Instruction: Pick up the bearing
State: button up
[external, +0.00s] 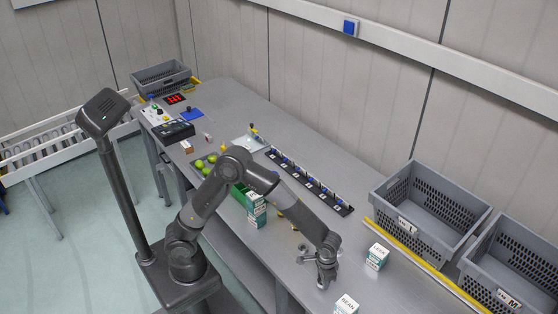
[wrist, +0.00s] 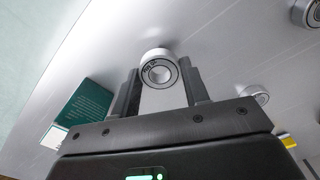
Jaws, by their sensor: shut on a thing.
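The bearing (wrist: 158,72), a pale ring with a dark-lettered face and a round bore, sits between the fingertips of my gripper (wrist: 160,84) in the wrist view. The two dark fingers stand on either side of it, and my gripper is shut on it. In the external view my gripper (external: 322,279) points down low over the grey table, towards its front edge. The held bearing cannot be made out there. Two more bearings lie on the table at the right of the wrist view, one nearer (wrist: 255,94) and one at the upper right edge (wrist: 307,13).
A green box (wrist: 86,106) lies left of my gripper. Small boxes stand at the table front (external: 345,304) and to the right (external: 377,257). Grey totes (external: 405,228) stand at the right behind a yellow strip (external: 425,258). A black rack (external: 325,198) runs along the table behind my arm.

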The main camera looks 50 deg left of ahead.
jog(key=s+d+r, duration=0.3)
jog(key=s+r, duration=0.5)
jog(key=s, duration=0.3)
jog(key=w+a+f+n, duration=0.1)
jog(key=w+a, duration=0.8)
jog(key=w, duration=0.2)
jog(key=w+a+f, duration=0.2)
jog(key=w+a, duration=0.6)
jog(key=w, duration=0.4)
jog(key=w+a, duration=0.2)
jog(key=a, duration=0.2)
jog(key=w+a+f, duration=0.1)
jog(key=w+a, duration=0.2)
jog(key=a, duration=0.2)
jog(key=w+a, duration=0.2)
jog(key=a, duration=0.3)
jog(key=shift+w+a+f, duration=0.15)
jog(key=shift+w+a, duration=0.05)
jog(key=shift+a, duration=0.05)
jog(key=shift+n, duration=0.3)
jog(key=a, duration=0.2)
jog(key=w+a, duration=0.1)
jog(key=a, duration=0.1)
jog(key=w+a, duration=0.1)
jog(key=a, duration=0.2)
jog(key=shift+a+f, duration=0.1)
jog(key=shift+f, duration=0.3)
jog(key=a, duration=0.6)
jog(key=shift+a, duration=0.15)
